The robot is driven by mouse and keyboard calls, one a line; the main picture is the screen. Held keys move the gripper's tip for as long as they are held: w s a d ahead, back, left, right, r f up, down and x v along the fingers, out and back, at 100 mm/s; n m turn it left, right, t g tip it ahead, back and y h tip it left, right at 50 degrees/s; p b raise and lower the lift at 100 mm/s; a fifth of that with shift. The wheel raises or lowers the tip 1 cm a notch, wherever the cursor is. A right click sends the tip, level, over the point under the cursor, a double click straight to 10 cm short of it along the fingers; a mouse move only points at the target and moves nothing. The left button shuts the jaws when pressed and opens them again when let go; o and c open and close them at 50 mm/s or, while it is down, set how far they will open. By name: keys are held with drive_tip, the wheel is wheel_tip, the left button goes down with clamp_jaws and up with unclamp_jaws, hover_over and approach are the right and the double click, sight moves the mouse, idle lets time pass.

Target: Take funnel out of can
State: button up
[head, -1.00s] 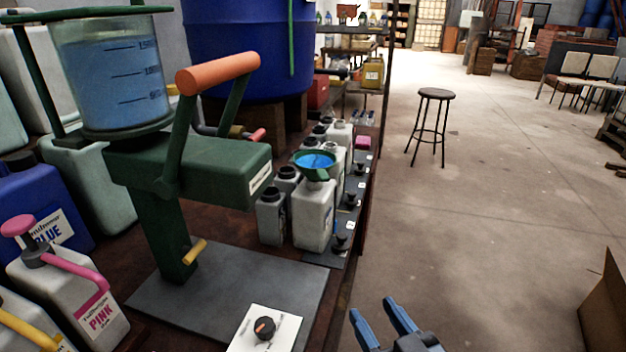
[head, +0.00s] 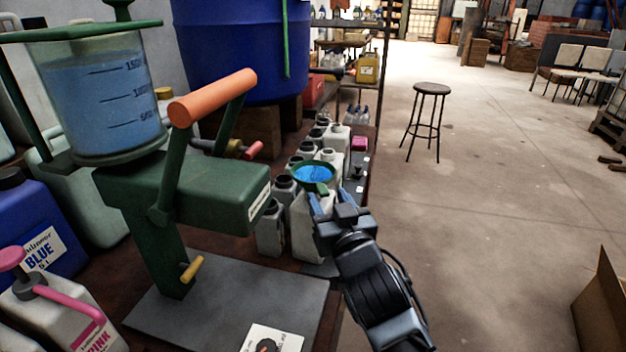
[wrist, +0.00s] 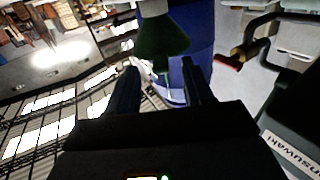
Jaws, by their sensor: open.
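The green funnel (head: 326,184) with blue inside sits in the mouth of a white can (head: 303,228) on the bench. My gripper (head: 325,202) is open, just in front of the funnel in the head view, and it covers part of the can. In the wrist view the funnel's green cone (wrist: 163,38) shows ahead, beyond and between the two dark fingers (wrist: 162,85). The fingers look apart from the cone, though the exact gap is hard to tell.
The green dispenser (head: 185,190) with an orange-handled lever (head: 213,97) stands left of the can. Several other cans (head: 270,228) crowd beside and behind it. A blue vat (head: 240,50) stands at the back. A stool (head: 425,120) stands on open floor to the right.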

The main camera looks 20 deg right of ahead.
sight(316, 193)
drive_tip(key=shift+w+d, duration=0.1)
drive_tip(key=shift+w, duration=1.3)
drive_tip(key=shift+c, duration=0.2)
clamp_jaws()
